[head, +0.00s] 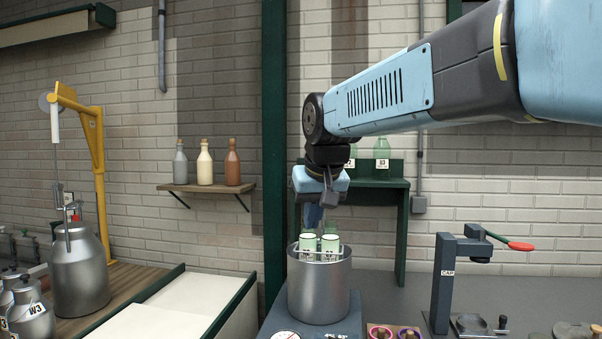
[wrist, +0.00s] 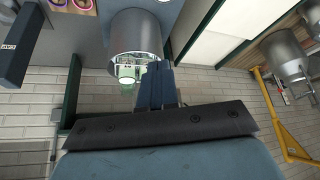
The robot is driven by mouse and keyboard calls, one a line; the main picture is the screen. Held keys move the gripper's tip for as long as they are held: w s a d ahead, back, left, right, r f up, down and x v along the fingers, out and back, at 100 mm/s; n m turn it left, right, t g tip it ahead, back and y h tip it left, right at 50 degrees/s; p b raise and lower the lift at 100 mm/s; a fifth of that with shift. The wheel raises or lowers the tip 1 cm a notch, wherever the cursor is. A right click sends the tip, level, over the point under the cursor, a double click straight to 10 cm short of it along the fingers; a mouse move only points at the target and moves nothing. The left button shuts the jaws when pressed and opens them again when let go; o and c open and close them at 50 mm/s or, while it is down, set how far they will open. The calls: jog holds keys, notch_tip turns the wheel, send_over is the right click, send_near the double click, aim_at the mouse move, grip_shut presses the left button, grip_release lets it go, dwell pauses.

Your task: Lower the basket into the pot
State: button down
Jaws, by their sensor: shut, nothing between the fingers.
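The steel pot (head: 318,292) stands upright on a dark base in the head view; it also shows in the wrist view (wrist: 136,32). The wire basket (head: 342,251) sits within the pot's mouth, its upper part around rim height. Green-topped jars (head: 329,244) in it rise above the rim. How deep the basket sits is hidden by the pot wall. My gripper (head: 313,222) hangs just above and behind the jars, pointing down, shut and empty. Its fingers (wrist: 157,84) are together in the wrist view, close to the pot's mouth.
A dark press (head: 446,285) with a red-handled lever (head: 520,246) stands to the right. Pink-ringed jars (head: 380,333) are in front of it. A green shelf (head: 398,183) with bottles is behind. A yellow hoist (head: 98,180) and metal churn (head: 78,278) stand left.

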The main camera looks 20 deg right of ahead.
jog(key=w+d+r+m+h, duration=0.1)
jog(key=w+d+r+m, duration=0.1)
jog(key=w+d+r, duration=0.6)
jog(key=w+d+r+m+h, duration=0.1)
jog(key=w+d+r, duration=0.25)
jog(key=w, duration=0.75)
jog(key=w+d+r+m+h, duration=0.1)
jog(key=w+d+r+m, duration=0.1)
jog(key=w+d+r, duration=0.6)
jog(key=w+f, duration=0.2)
jog(key=f, duration=0.2)
jog(key=w+f, duration=0.2)
jog(key=f, duration=0.2)
jog(key=w+f, duration=0.2)
jog(key=f, duration=0.3)
jog(key=shift+d, duration=0.4)
jog(key=shift+f, duration=0.65)
jog(key=shift+a, duration=0.1)
